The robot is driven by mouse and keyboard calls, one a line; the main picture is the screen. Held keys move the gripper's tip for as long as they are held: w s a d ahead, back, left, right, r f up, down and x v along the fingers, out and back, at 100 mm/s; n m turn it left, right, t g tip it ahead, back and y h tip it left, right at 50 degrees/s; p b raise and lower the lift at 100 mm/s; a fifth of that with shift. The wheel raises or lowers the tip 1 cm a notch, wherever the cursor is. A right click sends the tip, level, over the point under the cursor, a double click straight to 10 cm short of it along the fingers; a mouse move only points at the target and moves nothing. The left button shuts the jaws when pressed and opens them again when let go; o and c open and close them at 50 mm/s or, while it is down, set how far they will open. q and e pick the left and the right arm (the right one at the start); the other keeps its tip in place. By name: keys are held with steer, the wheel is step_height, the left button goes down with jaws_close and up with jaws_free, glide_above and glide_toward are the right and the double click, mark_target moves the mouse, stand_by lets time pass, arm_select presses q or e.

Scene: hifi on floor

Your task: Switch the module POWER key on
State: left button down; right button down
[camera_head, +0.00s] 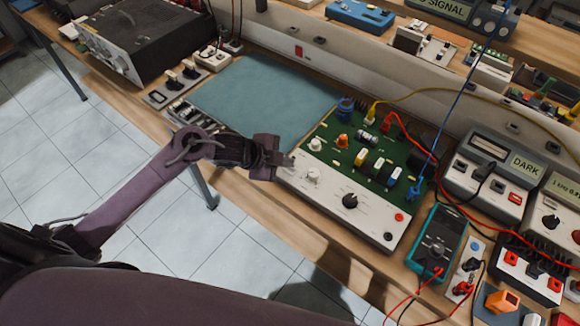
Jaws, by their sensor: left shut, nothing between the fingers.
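A module with a green circuit board (395,155) and a white front panel (325,195) lies on the wooden bench. The labels are too small to read, so I cannot tell which part is the POWER key. My left gripper (287,161) is shut and empty at the panel's left end. It hides part of that end, and I cannot tell whether it touches the panel. My right gripper is not in view.
A teal mat (265,95) lies clear behind my left gripper. Red, blue and yellow cables run from the board. A teal multimeter (437,245) and a meter reading DARK (490,172) stand to the right. A black-topped instrument (145,40) stands back left.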

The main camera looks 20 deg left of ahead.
mark_target(286, 170)
arm_select(q)
steer(key=shift+f, duration=0.1)
stand_by(0.3)
steer(key=shift+f, duration=0.4)
steer(key=shift+r, duration=0.1)
steer(key=shift+r+p, duration=0.3)
steer(key=shift+r, duration=0.1)
step_height(286, 170, up, 6)
steer(key=p, duration=0.6)
stand_by(0.6)
